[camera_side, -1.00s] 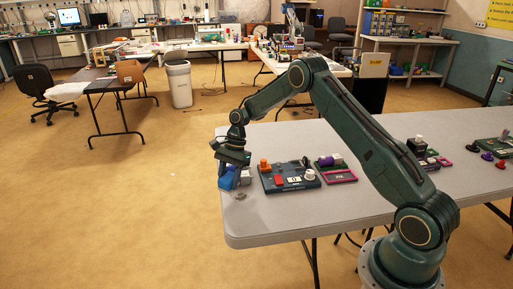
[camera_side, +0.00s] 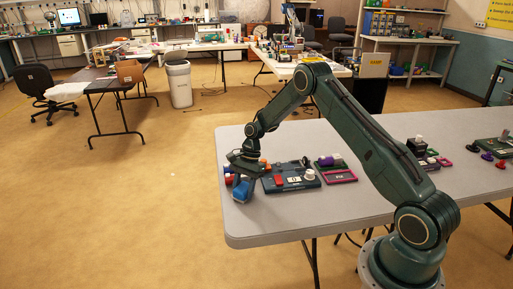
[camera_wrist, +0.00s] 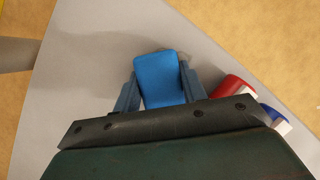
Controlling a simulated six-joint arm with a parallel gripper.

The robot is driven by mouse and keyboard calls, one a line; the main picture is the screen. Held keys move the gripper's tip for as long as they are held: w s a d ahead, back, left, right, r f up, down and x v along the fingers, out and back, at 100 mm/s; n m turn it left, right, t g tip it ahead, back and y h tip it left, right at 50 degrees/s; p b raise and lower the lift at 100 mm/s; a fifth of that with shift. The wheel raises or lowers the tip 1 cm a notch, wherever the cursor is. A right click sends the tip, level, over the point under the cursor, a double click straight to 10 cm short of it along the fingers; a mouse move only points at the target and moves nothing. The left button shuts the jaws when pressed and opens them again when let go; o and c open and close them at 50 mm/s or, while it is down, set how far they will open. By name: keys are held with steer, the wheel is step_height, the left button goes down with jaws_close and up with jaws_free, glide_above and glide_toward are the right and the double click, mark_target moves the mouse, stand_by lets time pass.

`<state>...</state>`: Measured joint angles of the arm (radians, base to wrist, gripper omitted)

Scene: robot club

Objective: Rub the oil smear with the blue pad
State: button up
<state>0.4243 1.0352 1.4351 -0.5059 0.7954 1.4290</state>
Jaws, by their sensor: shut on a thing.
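My gripper (camera_side: 243,176) is shut on the blue pad (camera_side: 241,191), near the left end of the grey table. In the wrist view the blue pad (camera_wrist: 160,78) sits between the two fingers of my gripper (camera_wrist: 157,90). The pad is low over the table; I cannot tell whether it touches the top. The oil smear does not show now; the pad and gripper cover the place where a small dark grey patch lay before. The wrist view shows no smear on the bare tabletop around the pad.
A dark panel box (camera_side: 291,180) with a red block and white knob stands just right of my gripper. A pink-edged tray (camera_side: 339,177) is beyond it. Red and blue pieces (camera_wrist: 232,88) lie close beside my right finger in the wrist view. The table's front left is clear.

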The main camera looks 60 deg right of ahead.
mark_target(227, 200)
steer(key=shift+s+d, duration=0.95)
steer(key=shift+s, duration=0.05)
steer(key=shift+w+a, duration=2.65)
steer(key=shift+w, duration=0.05)
step_height(227, 200, up, 8)
steer(key=shift+s+r, duration=0.1)
